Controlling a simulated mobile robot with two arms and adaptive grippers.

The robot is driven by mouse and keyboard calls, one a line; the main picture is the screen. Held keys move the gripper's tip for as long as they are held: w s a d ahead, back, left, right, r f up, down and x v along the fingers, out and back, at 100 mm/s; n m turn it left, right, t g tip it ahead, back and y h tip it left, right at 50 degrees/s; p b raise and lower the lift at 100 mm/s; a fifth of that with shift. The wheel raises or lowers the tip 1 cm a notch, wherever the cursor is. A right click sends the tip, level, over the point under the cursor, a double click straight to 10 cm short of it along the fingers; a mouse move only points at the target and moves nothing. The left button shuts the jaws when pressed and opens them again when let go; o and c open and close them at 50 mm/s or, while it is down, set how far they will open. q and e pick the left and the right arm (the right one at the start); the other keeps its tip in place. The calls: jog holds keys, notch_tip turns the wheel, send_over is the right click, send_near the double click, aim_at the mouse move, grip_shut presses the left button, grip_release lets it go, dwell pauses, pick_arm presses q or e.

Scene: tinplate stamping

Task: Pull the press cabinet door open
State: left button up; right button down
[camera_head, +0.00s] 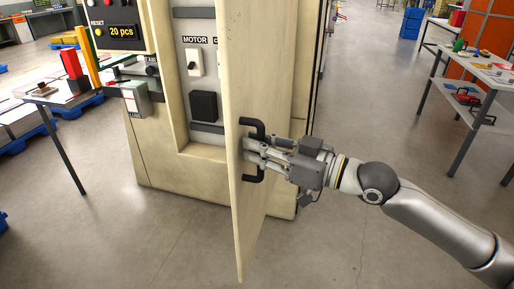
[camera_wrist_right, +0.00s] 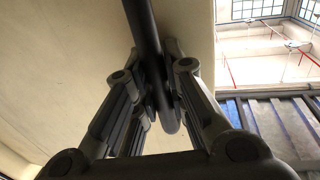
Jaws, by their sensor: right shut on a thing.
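The press cabinet door (camera_head: 250,60) is a tall beige panel standing swung out from the press cabinet (camera_head: 157,150), so the interior shows to its left. A black bar handle (camera_head: 257,126) is fixed on the door's right face near its free edge. My right gripper (camera_head: 252,150) is shut on the handle, coming from the right. In the right wrist view the dark handle bar (camera_wrist_right: 143,30) runs down between the two fingers (camera_wrist_right: 158,85), with the beige door face (camera_wrist_right: 70,60) behind it. My left gripper is not in view.
Inside the cabinet are a switch labelled MOTOR (camera_head: 194,63) and a black box (camera_head: 204,106). Another table (camera_head: 462,75) is at the right. The floor (camera_head: 340,215) in front of the door is clear.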

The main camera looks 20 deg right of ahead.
jog(key=shift+a, duration=0.1)
jog(key=c, duration=1.7)
grip_release()
jog(key=shift+v, duration=6.05)
jog(key=shift+r, duration=0.1)
